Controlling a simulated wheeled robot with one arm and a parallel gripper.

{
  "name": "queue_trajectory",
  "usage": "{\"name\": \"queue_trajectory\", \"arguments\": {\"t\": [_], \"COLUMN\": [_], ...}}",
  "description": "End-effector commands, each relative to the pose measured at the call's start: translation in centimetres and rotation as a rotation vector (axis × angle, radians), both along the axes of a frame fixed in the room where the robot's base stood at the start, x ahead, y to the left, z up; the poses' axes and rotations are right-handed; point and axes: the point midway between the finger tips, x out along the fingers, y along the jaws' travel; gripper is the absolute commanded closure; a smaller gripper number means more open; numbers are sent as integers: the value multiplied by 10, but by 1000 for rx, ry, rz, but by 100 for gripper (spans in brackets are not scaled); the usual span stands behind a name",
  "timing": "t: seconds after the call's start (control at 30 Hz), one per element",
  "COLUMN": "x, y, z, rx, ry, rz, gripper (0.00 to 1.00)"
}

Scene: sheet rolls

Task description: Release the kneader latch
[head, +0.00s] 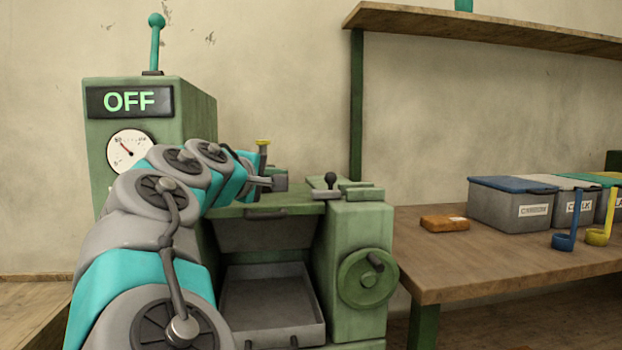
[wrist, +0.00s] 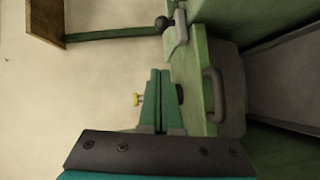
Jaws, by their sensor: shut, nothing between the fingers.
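The green kneader (head: 363,222) stands left of the table. A black ball knob (head: 331,180) on a short grey plate, which looks like the latch, sits on its top at the right. It also shows at the top of the wrist view (wrist: 162,23). My gripper (head: 279,183) is shut and empty, above the machine's top and left of the knob, apart from it. Its closed fingers (wrist: 159,75) point toward the top of the wrist view, with the knob beyond their tips. A grey bar handle (head: 265,213) is on the lid's front, below my gripper.
A yellow knob (head: 263,142) on a post stands behind my gripper. A teal-knobbed lever (head: 156,30) tops the cabinet whose sign (head: 130,101) reads OFF. A handwheel (head: 368,278) and an open grey tray (head: 272,310) are below. The table (head: 480,260) holds bins and an orange block.

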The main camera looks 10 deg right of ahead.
Motion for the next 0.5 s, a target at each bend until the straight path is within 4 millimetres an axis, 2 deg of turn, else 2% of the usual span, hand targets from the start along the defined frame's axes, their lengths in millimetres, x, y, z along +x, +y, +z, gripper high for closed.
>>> {"name": "queue_trajectory", "arguments": {"t": [0.17, 0.5], "x": [14, 61], "y": [-10, -41], "z": [-3, -10], "rx": [2, 2], "ry": [4, 2], "rz": [-3, -2], "gripper": [100, 100]}}
